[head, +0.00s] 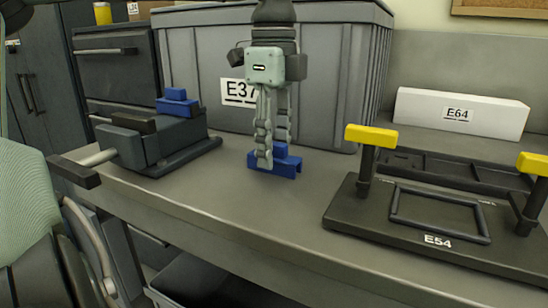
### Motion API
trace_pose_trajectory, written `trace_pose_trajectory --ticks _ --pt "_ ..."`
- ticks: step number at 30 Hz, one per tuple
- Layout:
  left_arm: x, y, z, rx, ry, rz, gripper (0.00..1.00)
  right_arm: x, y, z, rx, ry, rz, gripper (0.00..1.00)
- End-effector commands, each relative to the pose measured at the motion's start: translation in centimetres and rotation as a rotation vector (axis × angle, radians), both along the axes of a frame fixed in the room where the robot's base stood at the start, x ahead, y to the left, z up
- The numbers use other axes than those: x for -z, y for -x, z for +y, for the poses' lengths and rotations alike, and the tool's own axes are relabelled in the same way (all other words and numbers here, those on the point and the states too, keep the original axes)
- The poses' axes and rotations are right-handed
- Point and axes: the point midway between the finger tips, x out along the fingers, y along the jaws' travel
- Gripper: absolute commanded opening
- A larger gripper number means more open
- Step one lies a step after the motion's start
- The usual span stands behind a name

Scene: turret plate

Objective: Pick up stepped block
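A blue stepped block (288,167) sits on the grey bench in front of the large grey bin. My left gripper (272,153) points straight down over it. One finger is in front of the block and hides part of it. The other finger is behind the raised step, with its tip hidden. The fingers are apart with the step between them; whether they press on it I cannot tell. A second blue stepped block (178,105) rests on top of a dark vise at the left. My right gripper is not in view.
The dark vise (160,142) has a handle reaching the bench's front left. The bin (335,75) labelled E37 stands behind. A dark E54 plate (350,215) with yellow-topped posts is at the right. A white E64 box (490,118) lies behind it. Bench (235,205) in front is clear.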

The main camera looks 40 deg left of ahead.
Motion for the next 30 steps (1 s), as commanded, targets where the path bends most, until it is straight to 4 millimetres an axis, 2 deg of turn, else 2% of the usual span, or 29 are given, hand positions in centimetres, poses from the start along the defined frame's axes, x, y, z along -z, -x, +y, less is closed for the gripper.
trace_pose_trajectory --ticks 1,8,9,20,23,27,30 --pt "0.0 0.0 0.0 0.0 0.0 0.0 0.3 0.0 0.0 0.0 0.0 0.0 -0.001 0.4" --pt "0.0 0.0 0.0 0.0 0.0 0.0 0.01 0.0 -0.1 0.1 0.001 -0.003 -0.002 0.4" --pt "0.0 0.0 0.0 0.0 0.0 0.0 0.0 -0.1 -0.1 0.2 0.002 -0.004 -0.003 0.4" --pt "-0.7 0.0 0.0 -0.001 -0.001 -0.002 0.0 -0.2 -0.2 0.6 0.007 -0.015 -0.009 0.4" --pt "-1.7 -0.1 0.0 -0.001 -0.002 -0.003 0.0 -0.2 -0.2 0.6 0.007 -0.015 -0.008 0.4" --pt "-4.3 -0.1 0.0 -0.001 -0.003 -0.004 0.0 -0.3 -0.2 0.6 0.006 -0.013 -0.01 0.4" --pt "-5.4 1.5 1.6 -0.001 0.002 -0.007 0.0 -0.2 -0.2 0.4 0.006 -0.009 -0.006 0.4"
